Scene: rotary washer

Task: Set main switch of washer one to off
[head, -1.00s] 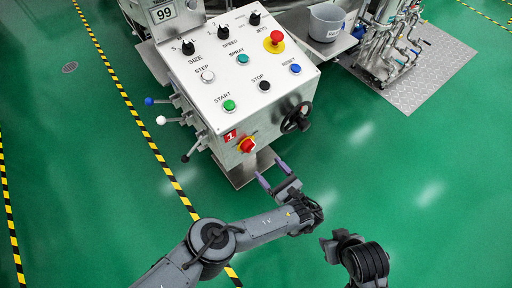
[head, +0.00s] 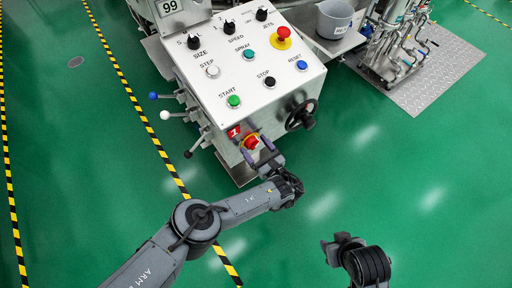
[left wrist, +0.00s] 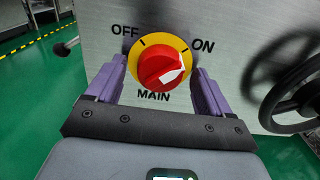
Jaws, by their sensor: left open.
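The main switch is a red knob on a yellow round plate on the washer panel's front face, at the head view's centre (head: 252,142) and large in the left wrist view (left wrist: 158,68). OFF is printed at its upper left, ON at its upper right, MAIN below. The knob's white mark lies on its right side, toward ON. My left gripper (head: 256,148) is open, its purple fingers on either side of the knob in the left wrist view (left wrist: 160,80). Whether they touch it I cannot tell. My right gripper (head: 338,246) is low right, away from the panel.
A black handwheel (head: 301,115) sticks out right of the switch. Levers with blue, white and black knobs (head: 165,115) stand off the panel's left side. Buttons and dials cover the sloping top (head: 240,75). The green floor (head: 400,190) is clear at right.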

